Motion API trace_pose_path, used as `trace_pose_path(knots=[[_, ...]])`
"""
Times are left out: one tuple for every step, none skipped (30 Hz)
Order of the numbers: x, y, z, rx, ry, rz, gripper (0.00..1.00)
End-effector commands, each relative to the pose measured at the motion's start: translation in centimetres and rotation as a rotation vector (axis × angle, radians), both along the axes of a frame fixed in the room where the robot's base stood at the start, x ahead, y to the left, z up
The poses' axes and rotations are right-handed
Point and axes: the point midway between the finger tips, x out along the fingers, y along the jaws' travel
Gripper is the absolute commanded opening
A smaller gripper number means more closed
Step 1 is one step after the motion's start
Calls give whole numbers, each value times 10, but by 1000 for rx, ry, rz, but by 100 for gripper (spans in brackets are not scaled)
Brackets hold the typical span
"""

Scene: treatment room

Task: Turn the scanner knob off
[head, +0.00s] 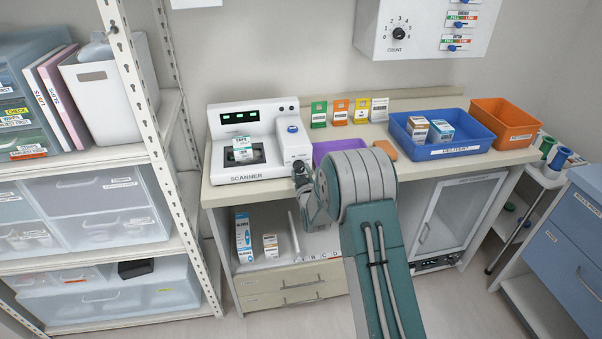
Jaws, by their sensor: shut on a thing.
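The white scanner (238,175) stands at the left end of the counter, with a lit green display (240,117) and a blue-topped button (292,129) on its right part. My gripper (300,170) is at the lower front of that right part, touching or very close to it. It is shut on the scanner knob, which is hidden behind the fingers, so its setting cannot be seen. A small white and green box (243,148) sits on the dark scanner window.
A purple tray (338,146) is partly hidden behind my arm. A blue delivery bin (455,151) with boxes and an orange bin (510,118) stand at the right. A shelf rack (150,120) is close at the left. A wall panel (420,30) hangs above.

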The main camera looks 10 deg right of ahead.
Motion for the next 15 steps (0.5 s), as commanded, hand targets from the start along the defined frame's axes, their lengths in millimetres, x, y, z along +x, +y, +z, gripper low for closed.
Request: trace_pose_path(knots=[[1, 2, 2, -46, -4, 4, 0], [1, 2, 2, -75, -3, 4, 0], [1, 2, 2, -112, -3, 4, 0], [1, 2, 2, -141, -3, 4, 0], [1, 2, 2, -170, -3, 4, 0], [1, 2, 2, -207, -3, 4, 0], [1, 2, 2, -236, -3, 4, 0], [1, 2, 2, -265, -3, 4, 0], [1, 2, 2, -302, -3, 4, 0], [1, 2, 2, -331, -4, 5, 0], [1, 2, 2, -360, -4, 5, 0], [1, 2, 2, -397, -4, 5, 0], [1, 2, 2, -426, -3, 6, 0], [1, 2, 2, -455, -3, 6, 0], [1, 2, 2, -492, -3, 6, 0]])
